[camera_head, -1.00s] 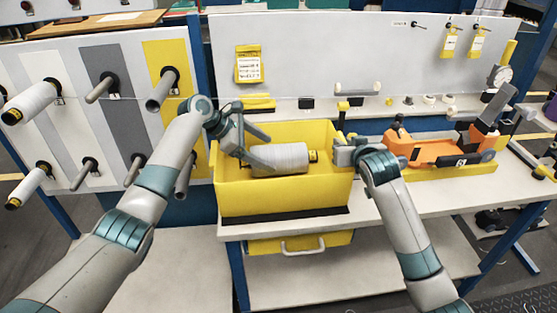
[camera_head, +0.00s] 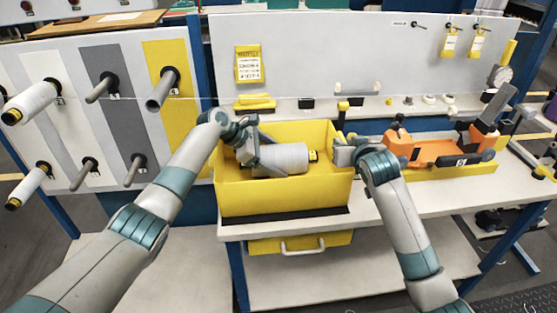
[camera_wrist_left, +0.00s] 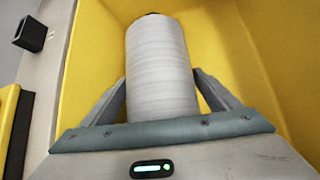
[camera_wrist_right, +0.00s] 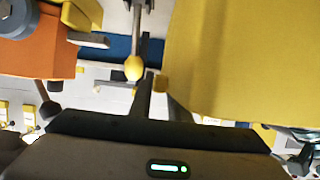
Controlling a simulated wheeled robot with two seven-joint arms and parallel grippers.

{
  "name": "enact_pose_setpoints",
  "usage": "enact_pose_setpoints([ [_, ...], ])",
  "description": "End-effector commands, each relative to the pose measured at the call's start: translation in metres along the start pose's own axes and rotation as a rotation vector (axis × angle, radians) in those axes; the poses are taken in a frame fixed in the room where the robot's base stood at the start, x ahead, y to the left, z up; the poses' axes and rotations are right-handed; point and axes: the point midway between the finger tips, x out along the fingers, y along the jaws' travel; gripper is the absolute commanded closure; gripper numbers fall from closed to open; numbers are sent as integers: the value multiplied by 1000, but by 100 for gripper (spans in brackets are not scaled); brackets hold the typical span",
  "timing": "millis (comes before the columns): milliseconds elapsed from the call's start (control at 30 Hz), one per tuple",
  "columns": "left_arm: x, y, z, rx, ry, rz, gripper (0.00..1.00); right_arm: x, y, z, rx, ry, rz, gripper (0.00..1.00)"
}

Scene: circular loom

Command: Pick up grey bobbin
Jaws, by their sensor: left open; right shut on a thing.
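The grey bobbin (camera_head: 285,158) lies on its side in the yellow bin (camera_head: 285,197), its dark and yellow end toward the right. My left gripper (camera_head: 257,157) is over the bin's left part, at the bobbin's left end. In the left wrist view its open fingers stand on either side of the bobbin (camera_wrist_left: 162,65), with no clear grip on it. The bin's yellow wall (camera_wrist_left: 262,75) is close to the right finger. My right gripper (camera_head: 344,154) is shut on the bin's right wall, which also shows in the right wrist view (camera_wrist_right: 215,60).
A rack with pegs and white bobbins (camera_head: 30,103) stands at the left. An orange device (camera_head: 435,150) sits in a yellow tray to the right of the bin. A grey back panel (camera_head: 330,60) rises behind the table (camera_head: 400,200).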

Motion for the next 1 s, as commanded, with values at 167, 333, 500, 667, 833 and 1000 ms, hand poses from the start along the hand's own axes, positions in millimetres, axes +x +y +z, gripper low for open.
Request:
enact_pose_setpoints([
  [167, 8, 0, 0, 0, 0, 1, 17, 0, 0, 1, 0, -3, 0, 100],
  [333, 8, 0, 0, 0, 0, 1, 17, 0, 0, 1, 0, -3, 0, 100],
  [500, 8, 0, 0, 0, 0, 1, 17, 0, 0, 1, 0, -3, 0, 100],
  [667, 8, 0, 0, 0, 0, 1, 36, 0, 0, 1, 0, -3, 0, 100],
  [833, 6, 1, 2, 2, -3, 4, 73, 0, 0, 1, 0, -3, 0, 100],
  [1000, 6, 1, 2, 2, -3, 4, 73, 0, 0, 1, 0, -3, 0, 100],
])
